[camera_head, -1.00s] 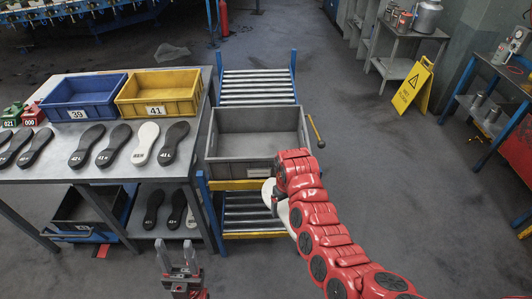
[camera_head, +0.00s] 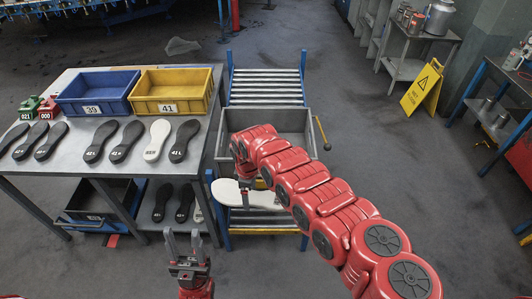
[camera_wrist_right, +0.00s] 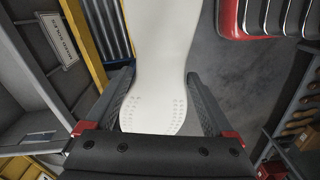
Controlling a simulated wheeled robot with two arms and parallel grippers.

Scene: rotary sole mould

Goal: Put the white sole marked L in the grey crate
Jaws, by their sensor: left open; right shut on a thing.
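A white sole (camera_head: 230,192) is held by my right gripper (camera_head: 246,199), low in front of the grey crate and outside it. In the right wrist view the white sole (camera_wrist_right: 160,50) lies between the fingers of the right gripper (camera_wrist_right: 159,105), its dotted end towards the palm; I see no letter on it. The grey crate (camera_head: 298,146) stands on a roller conveyor, partly hidden by my right arm; its inside looks empty where visible. In the wrist view its labelled wall (camera_wrist_right: 30,65) is at the left. My left gripper (camera_head: 184,243) is open and empty, in front of the table.
The table (camera_head: 205,130) at the left holds several black soles, another white sole (camera_head: 157,140), a blue bin (camera_head: 95,108) marked 39 and a yellow bin (camera_head: 168,107) marked 41. More soles lie on the shelf below. The roller conveyor (camera_head: 265,85) continues behind the crate.

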